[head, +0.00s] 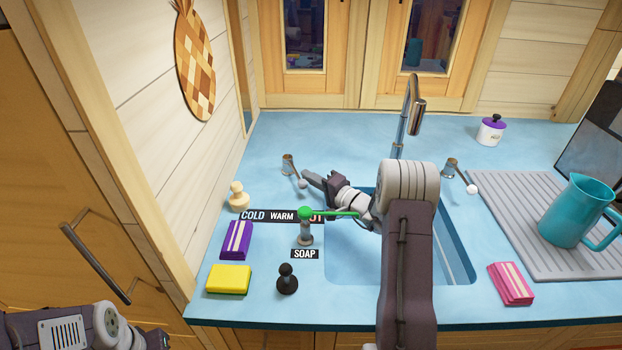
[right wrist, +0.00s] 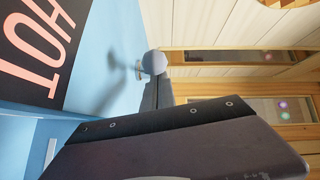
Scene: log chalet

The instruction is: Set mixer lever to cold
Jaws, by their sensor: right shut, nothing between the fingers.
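The left mixer lever (head: 288,164) stands on the blue counter behind the label strip (head: 268,216) reading COLD, WARM and a partly hidden HOT. Its white ball knob (head: 303,183) points front-right, toward the HOT end. My right gripper (head: 308,177) is shut and empty, its fingertips close beside the knob. In the right wrist view the ball (right wrist: 153,62) is just beyond the shut fingertips (right wrist: 155,85); I cannot tell whether they touch. The HOT label (right wrist: 35,55) shows at left there. My left arm shows at lower left in the head view, its fingers out of view.
A green-topped soap dispenser (head: 305,230) stands in front of the strip. The tap (head: 404,115) and a second lever (head: 450,168) are behind the sink (head: 455,250).

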